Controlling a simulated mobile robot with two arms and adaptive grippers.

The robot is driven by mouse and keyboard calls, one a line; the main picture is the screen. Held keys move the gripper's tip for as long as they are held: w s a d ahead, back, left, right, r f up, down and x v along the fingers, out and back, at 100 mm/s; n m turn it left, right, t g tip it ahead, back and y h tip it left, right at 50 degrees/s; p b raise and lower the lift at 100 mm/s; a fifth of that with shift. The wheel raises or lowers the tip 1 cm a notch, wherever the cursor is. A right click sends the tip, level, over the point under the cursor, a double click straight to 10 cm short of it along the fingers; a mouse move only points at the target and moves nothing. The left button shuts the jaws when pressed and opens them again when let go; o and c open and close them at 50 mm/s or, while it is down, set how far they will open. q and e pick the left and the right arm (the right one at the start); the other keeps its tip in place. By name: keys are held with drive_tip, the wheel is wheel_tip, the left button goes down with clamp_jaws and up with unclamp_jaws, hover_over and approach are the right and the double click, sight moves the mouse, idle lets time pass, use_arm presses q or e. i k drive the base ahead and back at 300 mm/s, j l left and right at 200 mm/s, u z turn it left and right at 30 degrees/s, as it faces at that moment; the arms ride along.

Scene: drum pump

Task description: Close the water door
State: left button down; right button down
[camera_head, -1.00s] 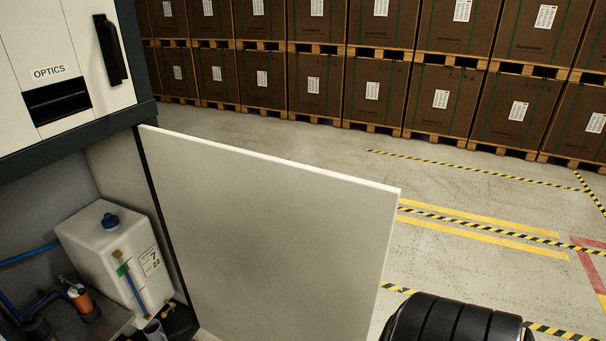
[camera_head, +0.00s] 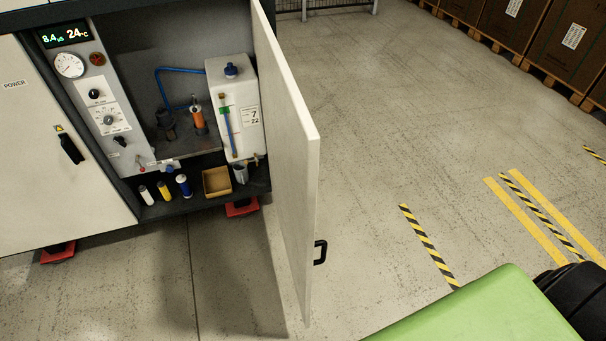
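The water door (camera_head: 290,150) is a pale panel standing wide open, swung out from the right side of the cabinet's open compartment. Its black handle (camera_head: 320,252) is low on the outer edge. Inside the compartment (camera_head: 165,45) stands a white water tank (camera_head: 233,105) with a blue cap. Part of my own right arm shows black at the lower right corner, apart from the door. Neither gripper's fingers are in view.
A shut door labelled POWER (camera_head: 60,150) is at the left. A control panel (camera_head: 100,100) and several small bottles (camera_head: 163,190) sit inside the cabinet. A green surface (camera_head: 480,312) fills the bottom right. Floor right of the door is clear; boxed pallets (camera_head: 560,40) stand beyond.

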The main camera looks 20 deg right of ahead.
sight(293, 138)
drive_tip(key=i+l+u, duration=0.1)
drive_tip(key=l, duration=0.4)
drive_tip(key=i+l+u, duration=0.1)
drive_tip(key=l, duration=0.35)
drive_tip(key=i+l+u, duration=0.1)
drive_tip(key=l, duration=0.4)
